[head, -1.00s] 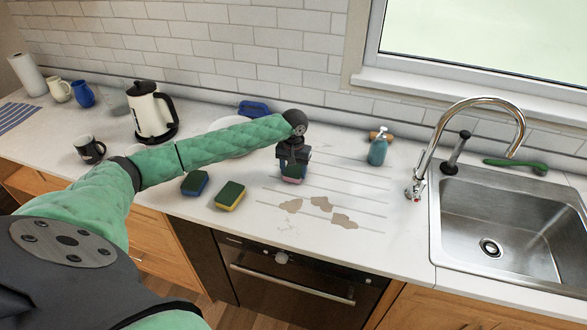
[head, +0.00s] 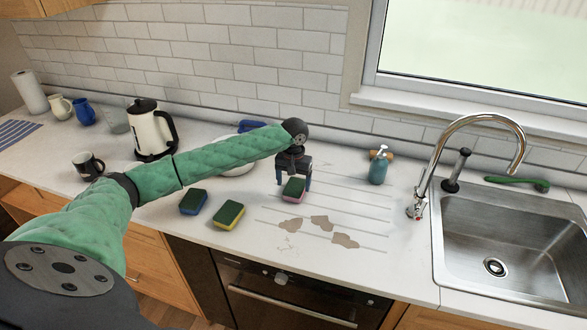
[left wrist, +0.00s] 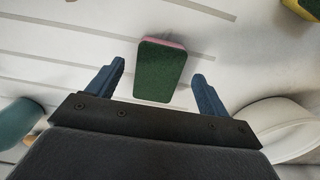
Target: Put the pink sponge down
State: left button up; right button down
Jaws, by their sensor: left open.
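The pink sponge (head: 293,190) has a green top and lies flat on the counter's grooved drainer area. It also shows in the left wrist view (left wrist: 160,70), green side facing the camera with a pink edge. My right gripper does not show.
A yellow sponge (head: 229,215) and a blue sponge (head: 193,202) lie to the left. A teal soap bottle (head: 378,170) stands to the right, before the sink (head: 500,225). Brown stains (head: 320,224) mark the clear counter in front.

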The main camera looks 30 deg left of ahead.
aim_at(294, 190)
pick_arm(q)
notch_tip(294, 190, up, 9)
jog(key=b, duration=0.3)
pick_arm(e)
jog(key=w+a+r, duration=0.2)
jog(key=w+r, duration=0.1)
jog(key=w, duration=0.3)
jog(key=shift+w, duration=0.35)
pick_arm(q)
jog(key=shift+w+f, duration=0.1)
